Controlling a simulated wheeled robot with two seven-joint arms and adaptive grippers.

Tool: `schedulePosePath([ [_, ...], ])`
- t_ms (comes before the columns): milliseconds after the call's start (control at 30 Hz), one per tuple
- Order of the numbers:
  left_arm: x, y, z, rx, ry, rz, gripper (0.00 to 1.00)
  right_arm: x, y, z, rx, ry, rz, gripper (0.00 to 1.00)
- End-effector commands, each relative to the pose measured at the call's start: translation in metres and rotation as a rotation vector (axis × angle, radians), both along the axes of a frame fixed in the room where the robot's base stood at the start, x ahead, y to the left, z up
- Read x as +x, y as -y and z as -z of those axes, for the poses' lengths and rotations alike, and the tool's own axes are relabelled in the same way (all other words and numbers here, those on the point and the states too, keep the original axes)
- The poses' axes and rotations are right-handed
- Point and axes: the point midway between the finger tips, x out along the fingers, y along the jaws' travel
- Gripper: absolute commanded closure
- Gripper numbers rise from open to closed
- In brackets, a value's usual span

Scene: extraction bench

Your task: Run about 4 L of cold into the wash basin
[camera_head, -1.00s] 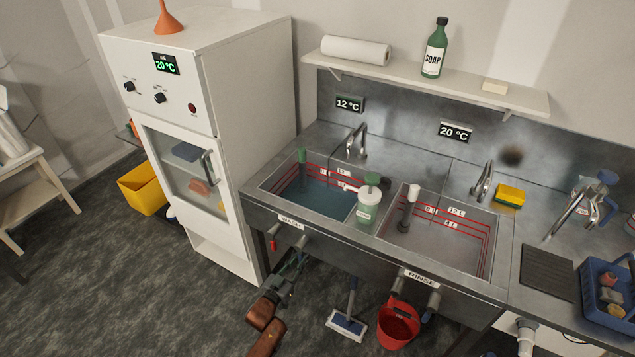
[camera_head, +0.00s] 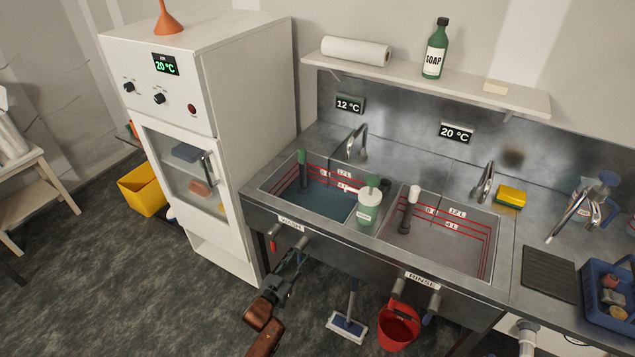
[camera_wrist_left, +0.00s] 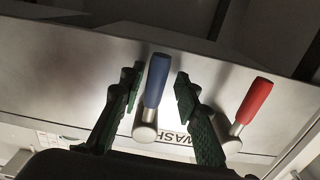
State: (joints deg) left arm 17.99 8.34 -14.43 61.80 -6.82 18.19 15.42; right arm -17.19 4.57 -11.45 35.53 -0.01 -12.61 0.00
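The wash basin (camera_head: 325,203) is the left sink and holds bluish water around a green-topped standpipe (camera_head: 303,170). Red level lines mark its wall; I cannot read exactly which line the water meets. Its spout (camera_head: 355,140) stands behind it. My left gripper (camera_head: 301,247) is in front of the WASH panel, below the basin rim. In the left wrist view my left gripper (camera_wrist_left: 157,82) is open, its green fingers on either side of the blue tap lever (camera_wrist_left: 156,80), with no clear grip. The red lever (camera_wrist_left: 254,100) is outside the fingers, to the right. My right gripper is out of view.
The rinse basin (camera_head: 455,255) is right of the wash basin. A green pump bottle (camera_head: 369,210) stands on the divider between them. A red bucket (camera_head: 398,328) and a floor brush (camera_head: 347,325) are below. Displays read 12 °C (camera_head: 349,104) and 20 °C (camera_head: 457,132).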

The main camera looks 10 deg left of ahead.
Motion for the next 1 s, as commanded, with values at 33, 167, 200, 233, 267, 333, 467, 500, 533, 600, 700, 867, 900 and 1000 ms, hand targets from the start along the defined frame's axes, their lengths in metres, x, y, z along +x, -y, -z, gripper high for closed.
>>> schedulePosePath([
  [33, 0.000, 0.001, 0.001, -0.001, -0.001, 0.001, 0.65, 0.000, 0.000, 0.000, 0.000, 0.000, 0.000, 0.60],
  [167, -0.001, 0.002, 0.001, -0.002, -0.002, 0.002, 0.59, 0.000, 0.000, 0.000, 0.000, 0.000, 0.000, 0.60],
  [200, -0.001, 0.002, 0.001, -0.001, -0.003, 0.002, 0.59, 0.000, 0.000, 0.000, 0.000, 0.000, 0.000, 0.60],
  [233, -0.001, 0.002, 0.002, -0.001, -0.003, 0.003, 0.59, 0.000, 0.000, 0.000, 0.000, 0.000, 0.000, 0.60],
  [267, -0.001, 0.002, 0.002, -0.001, -0.003, 0.003, 0.59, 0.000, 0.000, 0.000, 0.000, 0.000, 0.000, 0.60],
  [333, -0.001, 0.002, 0.002, -0.001, -0.003, 0.003, 0.59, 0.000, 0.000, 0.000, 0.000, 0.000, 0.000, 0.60],
  [467, -0.007, 0.000, 0.001, -0.001, -0.004, 0.002, 0.59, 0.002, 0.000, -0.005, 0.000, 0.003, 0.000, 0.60],
  [500, -0.012, -0.002, 0.000, -0.001, -0.004, 0.002, 0.59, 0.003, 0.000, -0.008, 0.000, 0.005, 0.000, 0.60],
  [533, -0.016, -0.003, -0.001, -0.001, -0.004, 0.002, 0.59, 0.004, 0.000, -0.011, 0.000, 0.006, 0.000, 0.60],
  [600, -0.025, -0.007, -0.002, -0.001, -0.004, 0.002, 0.59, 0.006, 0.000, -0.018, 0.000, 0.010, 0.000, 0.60],
  [700, -0.039, -0.012, -0.002, -0.001, -0.004, 0.002, 0.59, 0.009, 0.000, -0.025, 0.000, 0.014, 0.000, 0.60],
  [867, -0.061, -0.020, -0.001, -0.001, -0.004, 0.002, 0.59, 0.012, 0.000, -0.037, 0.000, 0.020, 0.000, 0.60],
  [900, -0.065, -0.021, -0.001, -0.001, -0.004, 0.002, 0.59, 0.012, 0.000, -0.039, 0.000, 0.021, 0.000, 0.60],
  [1000, -0.073, -0.024, 0.000, -0.001, -0.004, 0.002, 0.59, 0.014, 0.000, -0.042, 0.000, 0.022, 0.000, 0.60],
])
